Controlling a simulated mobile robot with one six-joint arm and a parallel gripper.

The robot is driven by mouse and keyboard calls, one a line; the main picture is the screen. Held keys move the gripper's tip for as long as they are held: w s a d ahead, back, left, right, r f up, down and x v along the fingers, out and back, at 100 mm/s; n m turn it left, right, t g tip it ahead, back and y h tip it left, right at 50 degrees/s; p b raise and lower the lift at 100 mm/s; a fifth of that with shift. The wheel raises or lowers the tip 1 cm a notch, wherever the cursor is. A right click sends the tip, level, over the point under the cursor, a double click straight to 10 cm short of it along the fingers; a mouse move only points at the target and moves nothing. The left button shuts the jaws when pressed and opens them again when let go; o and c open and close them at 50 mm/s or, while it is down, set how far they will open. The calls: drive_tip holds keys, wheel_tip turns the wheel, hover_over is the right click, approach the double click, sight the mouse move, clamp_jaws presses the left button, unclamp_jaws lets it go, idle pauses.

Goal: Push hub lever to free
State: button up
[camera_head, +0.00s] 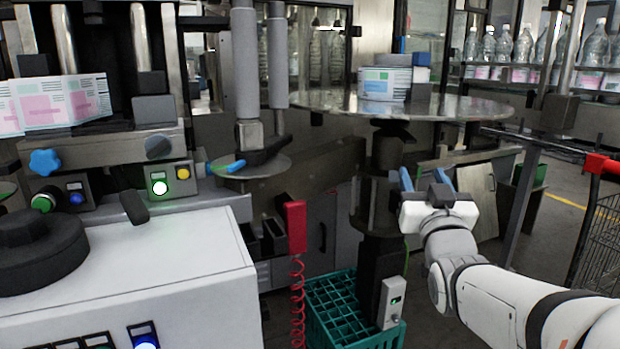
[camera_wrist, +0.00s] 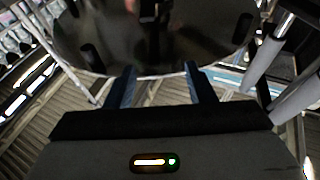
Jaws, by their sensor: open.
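A lever with a blue handle (camera_head: 236,166) sticks out to the left from the hub on a small round plate (camera_head: 255,168), under a grey vertical post. I cannot read which setting it is in. A larger round metal table (camera_head: 470,106) to the right carries a roll of labels (camera_head: 388,83). My gripper (camera_head: 425,180) is open and empty, with its two blue fingers pointing up, below the large table and well to the right of the blue lever. In the wrist view my gripper's fingers (camera_wrist: 162,85) reach toward a dark round disc (camera_wrist: 110,35). No lever is clear there.
A white cabinet (camera_head: 140,270) with buttons fills the lower left. A red block (camera_head: 293,226) with a coiled cord and a green crate (camera_head: 330,310) stand between it and my arm. A dark column holds the large table. A red-handled cart (camera_head: 600,164) is at the right edge.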

drive_tip(key=s+a+r+g+p, duration=0.1)
drive_tip(key=s+a+g+p, duration=0.1)
drive_tip(key=s+g+p, duration=0.7)
drive_tip(key=s+a+r+g+p, duration=0.1)
drive_tip(key=s+a+g+p, duration=0.1)
drive_tip(key=s+g+p, duration=0.8)
drive_tip(key=s+p, duration=0.1)
drive_tip(key=p, duration=0.8)
drive_tip(key=shift+a+r+y, duration=0.15)
drive_tip(key=shift+a+y, duration=0.15)
drive_tip(key=shift+y, duration=0.1)
